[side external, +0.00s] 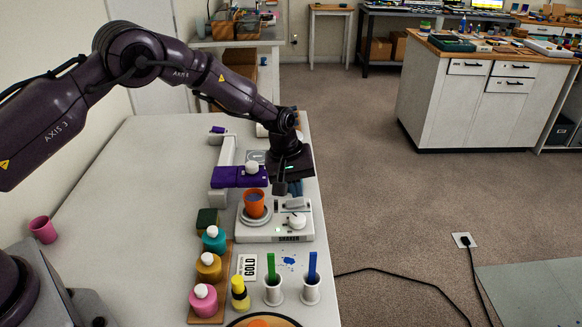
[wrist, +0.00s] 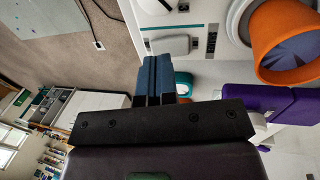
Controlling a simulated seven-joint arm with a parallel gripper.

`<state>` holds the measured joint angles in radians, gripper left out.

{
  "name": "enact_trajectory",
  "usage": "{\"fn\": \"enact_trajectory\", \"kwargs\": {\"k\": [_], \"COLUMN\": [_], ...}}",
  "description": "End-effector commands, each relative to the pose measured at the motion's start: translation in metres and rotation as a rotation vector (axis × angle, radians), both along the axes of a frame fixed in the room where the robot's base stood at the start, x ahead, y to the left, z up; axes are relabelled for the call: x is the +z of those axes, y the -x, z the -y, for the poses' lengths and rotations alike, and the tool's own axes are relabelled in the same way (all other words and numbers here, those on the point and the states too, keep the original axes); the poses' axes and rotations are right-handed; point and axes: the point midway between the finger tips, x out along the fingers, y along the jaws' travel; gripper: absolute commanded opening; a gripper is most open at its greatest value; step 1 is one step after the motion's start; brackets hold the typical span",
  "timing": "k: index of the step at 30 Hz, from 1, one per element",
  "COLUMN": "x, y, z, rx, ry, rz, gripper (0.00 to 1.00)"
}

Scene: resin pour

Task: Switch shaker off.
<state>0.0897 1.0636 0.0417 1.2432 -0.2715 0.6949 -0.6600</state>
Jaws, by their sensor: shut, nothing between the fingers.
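The white shaker (side external: 272,236) stands on the table with its label facing front. An orange cup (side external: 254,207) with blue contents sits on its round plate. On the shaker's right side are a round white knob (side external: 297,220) and, behind it, a pale rocker-like switch (side external: 295,203). My gripper (side external: 293,188) is shut and empty, pointing down just behind the switch. In the wrist view, the blue fingertips (wrist: 160,68) are close to the switch plate (wrist: 171,45); contact cannot be told. The orange cup (wrist: 262,50) is to the right.
A purple clamp-like fixture (side external: 228,180) with a white ball stands left of my gripper. The table's left side is mostly clear.

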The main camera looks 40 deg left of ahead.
Motion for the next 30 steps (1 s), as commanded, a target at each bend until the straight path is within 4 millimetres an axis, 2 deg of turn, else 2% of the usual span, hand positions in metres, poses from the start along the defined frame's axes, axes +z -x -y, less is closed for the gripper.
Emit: {"fn": "enact_trajectory", "kwargs": {"k": [3, 7, 30], "x": [-0.015, -0.022, -0.031], "y": [-0.002, -0.003, -0.005], "z": [0.002, 0.004, 0.004], "rx": [0.0, 0.0, 0.002], "ry": [0.001, 0.001, -0.053], "rz": [-0.001, 0.001, -0.056], "gripper": [0.0, 0.0, 0.0]}}
